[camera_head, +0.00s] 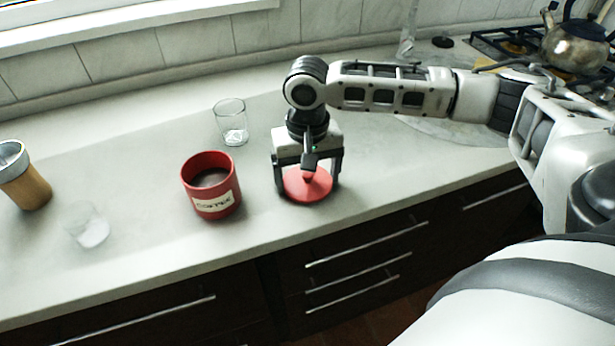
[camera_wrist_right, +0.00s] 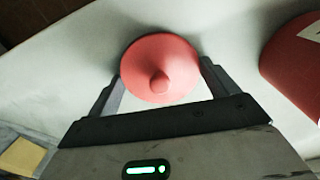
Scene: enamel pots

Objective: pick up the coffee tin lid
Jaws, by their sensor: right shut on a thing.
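The coffee tin lid (camera_head: 307,190) is a red disc with a small knob, at the counter's front part in the head view. It also shows in the right wrist view (camera_wrist_right: 160,68), knob toward the camera. My right gripper (camera_head: 308,186) points down over the lid and is shut on it, one finger at each side of the rim. I cannot tell whether the lid touches the counter. The red coffee tin (camera_head: 212,203), labelled COFFEE, stands open to the left of the lid, apart from it. It shows partly in the right wrist view (camera_wrist_right: 296,65). My left gripper is not in view.
A clear glass (camera_head: 232,124) stands behind the tin. Another clear glass (camera_head: 88,228) and a wooden cup with a metal rim (camera_head: 26,178) are at the left. A kettle (camera_head: 576,44) sits on the hob at the far right. The counter's front edge is close to the lid.

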